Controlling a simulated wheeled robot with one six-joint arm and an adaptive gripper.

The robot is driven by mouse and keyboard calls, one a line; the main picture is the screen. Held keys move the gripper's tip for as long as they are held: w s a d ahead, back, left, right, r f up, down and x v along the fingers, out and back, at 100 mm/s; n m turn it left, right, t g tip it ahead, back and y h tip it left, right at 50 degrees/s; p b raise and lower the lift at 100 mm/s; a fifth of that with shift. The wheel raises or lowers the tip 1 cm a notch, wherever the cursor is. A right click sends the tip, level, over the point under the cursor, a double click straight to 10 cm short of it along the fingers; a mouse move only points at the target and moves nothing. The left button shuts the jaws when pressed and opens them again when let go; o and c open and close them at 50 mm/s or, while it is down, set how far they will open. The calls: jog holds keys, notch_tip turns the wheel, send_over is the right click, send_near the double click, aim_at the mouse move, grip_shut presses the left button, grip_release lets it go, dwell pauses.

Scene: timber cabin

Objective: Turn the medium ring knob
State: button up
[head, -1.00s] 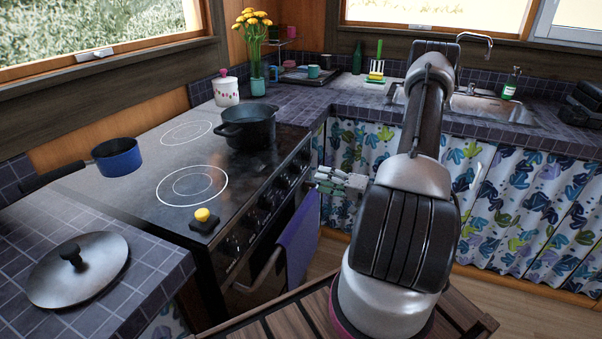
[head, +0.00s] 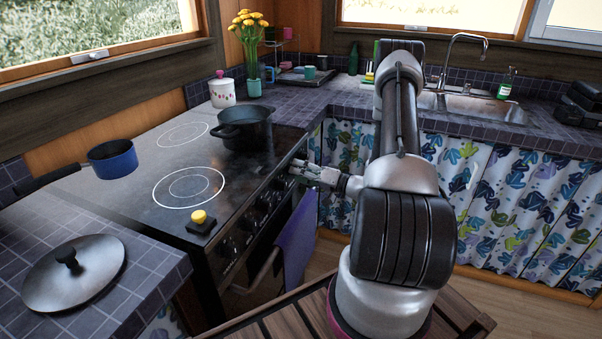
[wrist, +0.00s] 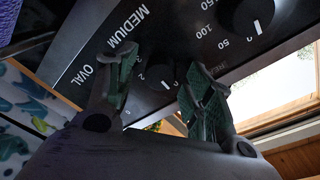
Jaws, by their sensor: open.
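In the wrist view, a dark knob (wrist: 158,76) with a white pointer mark sits on the black panel between my fingers. The word MEDIUM is printed above it and OVAL to its left. My gripper (wrist: 162,64) is open, one finger on each side of this knob; I cannot tell whether either finger touches it. In the head view, my gripper (head: 299,170) is at the far end of the stove's front panel, and the knob there is hidden behind it. Other knobs (head: 229,247) show nearer on the panel.
A black pot (head: 243,130) stands on the stove top (head: 150,215). A yellow button on a black box (head: 200,222) sits at its near edge. A purple towel (head: 296,245) hangs from the oven. In the wrist view, a numbered knob (wrist: 252,14) is at upper right.

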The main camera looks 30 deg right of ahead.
jog(key=c, duration=1)
jog(key=shift+d+f+m+g+y, duration=0.1)
jog(key=shift+m+g+y, duration=0.25)
jog(key=shift+m, duration=4.3)
jog(key=shift+a+r+m+g+y, duration=0.1)
jog(key=shift+m+g+y, duration=0.2)
jog(key=shift+m, duration=4.4)
jog(key=shift+d+f+m+g+y, duration=0.1)
jog(key=shift+m+g+y, duration=0.2)
jog(key=shift+m, duration=4.35)
